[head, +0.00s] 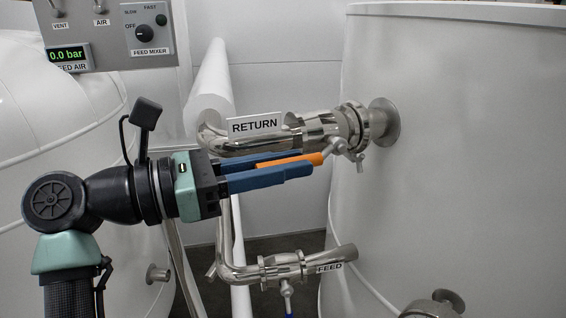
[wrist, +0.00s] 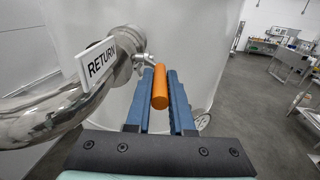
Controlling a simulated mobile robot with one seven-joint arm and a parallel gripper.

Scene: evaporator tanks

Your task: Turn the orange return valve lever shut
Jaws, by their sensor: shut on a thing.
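The orange return valve lever (head: 304,160) sits at the steel RETURN pipe (head: 240,143), just below its valve. It points left and slightly down from the valve, roughly along the pipe. My gripper (head: 297,163) has its blue fingers on both sides of the lever and is shut on it. In the wrist view the orange lever (wrist: 160,88) lies between the two blue fingers (wrist: 161,95). The lever's joint at the valve is partly visible in the head view. The white RETURN label (head: 255,125) is on the pipe above my gripper.
A large white tank (head: 460,150) stands at the right, where the return pipe enters. The FEED pipe (head: 245,272) with a blue-handled valve (head: 287,290) runs below. A control panel (head: 110,35) hangs at upper left. Another white tank (head: 50,120) is behind my arm.

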